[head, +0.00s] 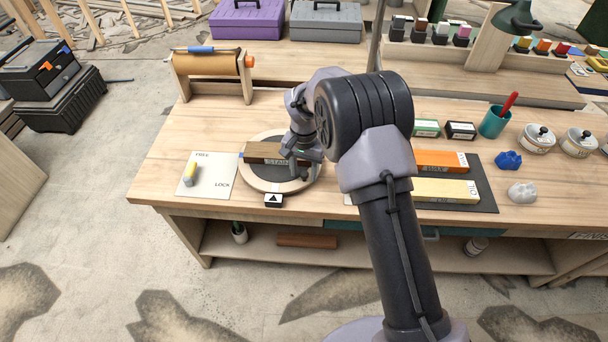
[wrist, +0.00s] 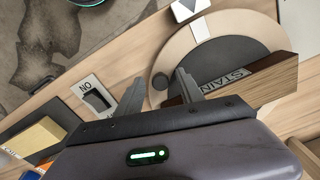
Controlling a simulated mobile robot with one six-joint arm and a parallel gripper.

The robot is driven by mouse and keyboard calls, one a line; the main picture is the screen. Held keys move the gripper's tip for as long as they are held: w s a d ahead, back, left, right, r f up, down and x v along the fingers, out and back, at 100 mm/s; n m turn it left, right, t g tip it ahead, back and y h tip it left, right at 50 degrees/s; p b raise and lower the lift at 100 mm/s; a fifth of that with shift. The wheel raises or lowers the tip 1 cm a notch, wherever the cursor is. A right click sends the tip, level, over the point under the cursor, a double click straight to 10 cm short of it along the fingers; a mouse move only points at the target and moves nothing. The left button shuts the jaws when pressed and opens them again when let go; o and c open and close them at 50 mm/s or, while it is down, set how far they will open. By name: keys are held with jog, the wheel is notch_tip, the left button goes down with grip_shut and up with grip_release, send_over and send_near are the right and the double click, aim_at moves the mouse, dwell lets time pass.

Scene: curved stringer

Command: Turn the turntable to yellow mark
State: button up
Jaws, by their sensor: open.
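The turntable (head: 250,180) is a round disc with a pale wooden rim and dark centre on the bench. It also fills the upper right of the wrist view (wrist: 182,48). A brown wooden block (head: 262,150) lettered STAIN lies across it. I cannot make out a yellow mark.
A white FREE/LOCK plate (head: 215,182) with a yellow-tipped lever (head: 190,173) lies left of the turntable. A dark mat (head: 484,190) with orange and yellow blocks lies right. A paper roll stand (head: 210,68) is behind left.

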jog(key=shift+f, duration=0.2)
grip_shut()
dwell(1.3)
